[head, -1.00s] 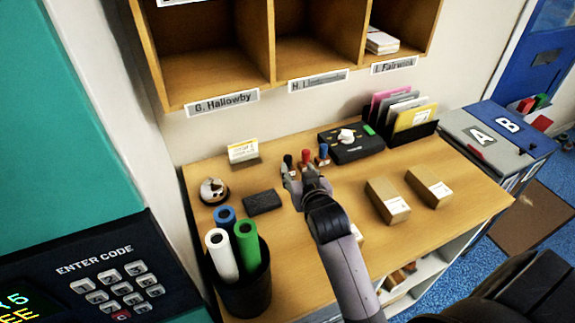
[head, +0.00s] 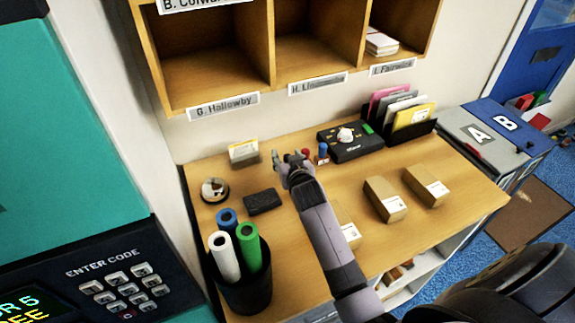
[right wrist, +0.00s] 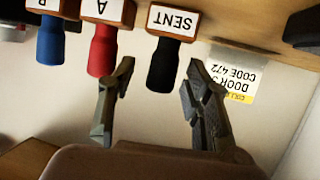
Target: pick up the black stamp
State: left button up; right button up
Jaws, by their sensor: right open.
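The black stamp (right wrist: 165,62) hangs upside down in the right wrist view, with a black handle, a wooden block and the label "SENT". It is between the two open fingers of my right gripper (right wrist: 158,75), with no clear contact. In the head view my right gripper (head: 290,158) is at the row of stamps and hides the black one. The red stamp (right wrist: 102,50) and blue stamp (right wrist: 50,38) stand beside it; in the head view the red (head: 306,154) and blue (head: 323,152) handles show just right of the gripper. My left gripper is not in view.
On the desk (head: 335,185) are a dark pad (head: 263,201), a sign card (head: 243,151), a black device (head: 352,142) and two cartons (head: 385,199). A bin with rolls (head: 243,285) stands at front left. Pigeonholes (head: 212,75) hang above.

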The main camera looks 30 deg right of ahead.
grip_shut()
dwell(0.6)
